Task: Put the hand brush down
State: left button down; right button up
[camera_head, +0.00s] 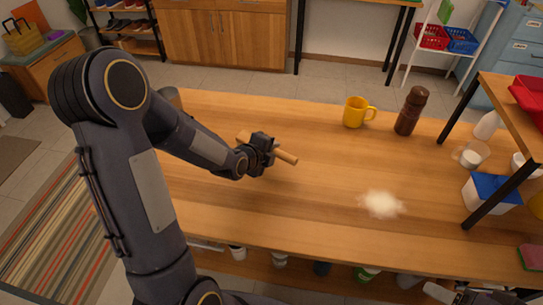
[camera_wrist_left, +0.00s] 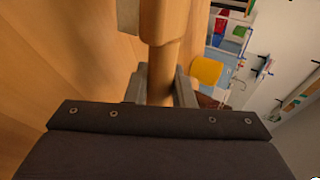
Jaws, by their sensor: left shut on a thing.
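The hand brush shows as a light wooden handle (camera_head: 286,157) in the head view, over the middle of the wooden table (camera_head: 310,220). My left gripper (camera_head: 262,150) is shut around this handle. In the left wrist view the handle (camera_wrist_left: 163,75) runs up between the two fingers, and the gripper (camera_wrist_left: 160,85) holds it. The brush's bristles do not show clearly in either view. I cannot tell whether the brush touches the table top. A part of my right arm shows at the bottom right of the head view, but its fingers cannot be made out.
A yellow mug (camera_head: 354,112) and a brown pepper mill (camera_head: 410,111) stand at the table's far side. A patch of white powder (camera_head: 381,204) lies right of the gripper. A black-legged shelf stands over a blue-lidded box (camera_head: 490,192) at the right. The table's middle is otherwise clear.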

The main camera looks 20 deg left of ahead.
pick_arm(q)
notch_tip(320, 180, down, 2)
jog(key=shift+f, duration=0.15)
